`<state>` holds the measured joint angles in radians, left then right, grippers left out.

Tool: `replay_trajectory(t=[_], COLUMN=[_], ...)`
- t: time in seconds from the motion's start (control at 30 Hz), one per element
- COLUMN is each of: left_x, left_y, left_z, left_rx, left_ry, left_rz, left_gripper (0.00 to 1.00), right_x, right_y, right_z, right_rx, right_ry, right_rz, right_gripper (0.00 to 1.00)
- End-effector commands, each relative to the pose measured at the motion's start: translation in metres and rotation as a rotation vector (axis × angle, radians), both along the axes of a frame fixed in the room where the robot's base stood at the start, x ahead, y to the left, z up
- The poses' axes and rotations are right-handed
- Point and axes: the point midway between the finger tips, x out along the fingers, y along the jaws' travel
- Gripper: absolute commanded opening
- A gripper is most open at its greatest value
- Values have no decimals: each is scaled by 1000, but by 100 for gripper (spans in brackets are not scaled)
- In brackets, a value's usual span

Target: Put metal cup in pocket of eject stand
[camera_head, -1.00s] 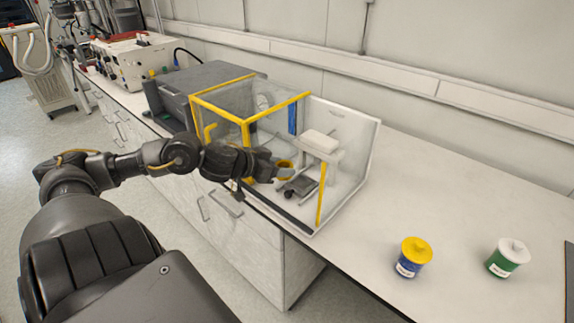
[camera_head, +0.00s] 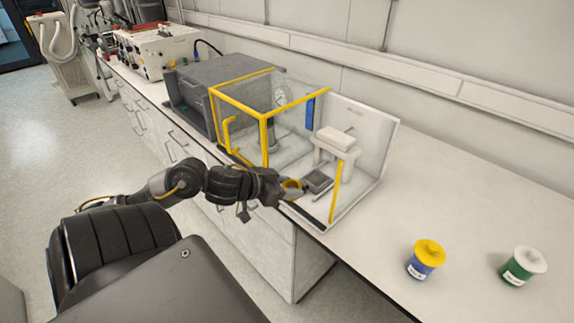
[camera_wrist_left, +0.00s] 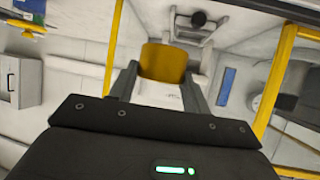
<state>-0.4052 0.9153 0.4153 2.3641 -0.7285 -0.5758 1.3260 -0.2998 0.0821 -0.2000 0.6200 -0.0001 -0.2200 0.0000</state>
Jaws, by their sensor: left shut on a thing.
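My left gripper (camera_head: 277,187) reaches in from the left to the front opening of a yellow-framed clear enclosure. In the left wrist view the cup's yellow side (camera_wrist_left: 163,62) sits between the two fingers (camera_wrist_left: 160,85); much of the cup is hidden. I cannot tell which is the eject stand, and no pocket is clear. My right gripper is out of view.
The enclosure's yellow frame (camera_head: 264,140) has an upright post close to my left arm and a slanted yellow bar (camera_head: 336,192) right of the cup. A blue jar (camera_head: 425,261) and a green jar (camera_head: 521,267) stand on the otherwise clear bench at right.

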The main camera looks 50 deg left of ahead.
Motion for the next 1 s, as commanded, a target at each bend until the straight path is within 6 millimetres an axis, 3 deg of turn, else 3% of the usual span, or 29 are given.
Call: replay_trajectory(t=[0.27, 0.4, 0.53, 0.7, 1.0], left_x=[-10, -9, -8, -7, -8], left_y=[-82, -135, -169, -193, -197], left_z=[-44, -51, -51, -48, -49], left_rx=[-11, -6, -1, 1, 1], left_ry=[-9, -11, -9, -5, -2], left_rz=[-111, -203, -267, -311, -318], left_gripper=[21, 21, 21, 21, 21], right_x=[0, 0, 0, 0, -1], right_y=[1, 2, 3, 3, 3], right_z=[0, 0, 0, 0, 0], right_rx=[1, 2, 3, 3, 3], right_ry=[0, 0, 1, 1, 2], right_rz=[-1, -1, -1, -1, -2], right_gripper=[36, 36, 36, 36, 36])
